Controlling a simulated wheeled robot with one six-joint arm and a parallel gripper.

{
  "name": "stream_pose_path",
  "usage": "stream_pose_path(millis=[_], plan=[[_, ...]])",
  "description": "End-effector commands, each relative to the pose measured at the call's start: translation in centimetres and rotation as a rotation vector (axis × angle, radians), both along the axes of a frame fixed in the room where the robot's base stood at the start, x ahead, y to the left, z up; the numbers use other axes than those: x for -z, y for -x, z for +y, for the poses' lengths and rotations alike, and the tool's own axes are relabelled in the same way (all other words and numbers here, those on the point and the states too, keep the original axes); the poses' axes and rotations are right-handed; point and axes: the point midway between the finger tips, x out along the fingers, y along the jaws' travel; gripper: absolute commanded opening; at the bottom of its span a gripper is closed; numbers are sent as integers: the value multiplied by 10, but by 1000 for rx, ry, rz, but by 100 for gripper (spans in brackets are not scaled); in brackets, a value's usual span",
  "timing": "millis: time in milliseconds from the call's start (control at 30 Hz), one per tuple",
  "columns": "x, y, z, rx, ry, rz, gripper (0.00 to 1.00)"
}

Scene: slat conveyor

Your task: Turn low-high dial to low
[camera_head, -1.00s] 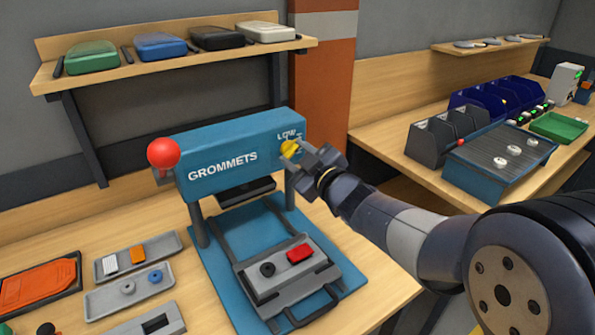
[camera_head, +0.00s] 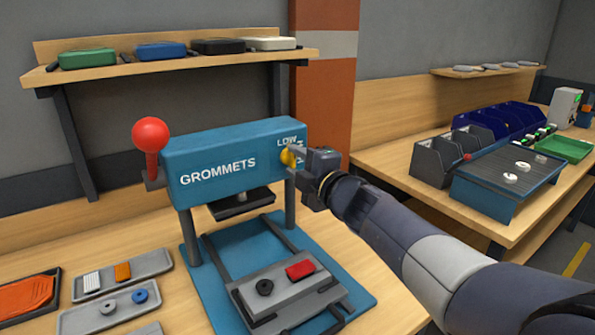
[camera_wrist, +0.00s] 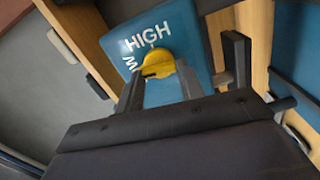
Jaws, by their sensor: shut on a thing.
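The yellow low-high dial (camera_head: 288,157) sits at the right end of the blue GROMMETS press (camera_head: 236,160). My gripper (camera_head: 300,160) is at that end, shut on the dial, and its body partly covers the HIGH lettering in the head view. LOW shows just above the dial. In the wrist view, the dial (camera_wrist: 158,66) lies between my two grey fingers, with HIGH printed above it and part of another word at its left. The dark pointer line on the dial is visible, but I cannot tell for certain which setting it marks.
A red ball lever (camera_head: 150,135) stands at the press's left end. Below the press is a grey fixture (camera_head: 285,290) with a black ring and a red block. Trays (camera_head: 120,275) of small parts lie at left. A second bench (camera_head: 400,165) stands at right.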

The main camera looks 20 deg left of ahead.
Motion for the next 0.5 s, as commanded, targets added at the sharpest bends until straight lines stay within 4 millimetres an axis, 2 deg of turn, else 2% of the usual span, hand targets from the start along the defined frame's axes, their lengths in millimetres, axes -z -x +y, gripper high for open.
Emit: stream_pose_path(millis=[500], plan=[[1, 0, 0, -1, 83, -95, 14]])
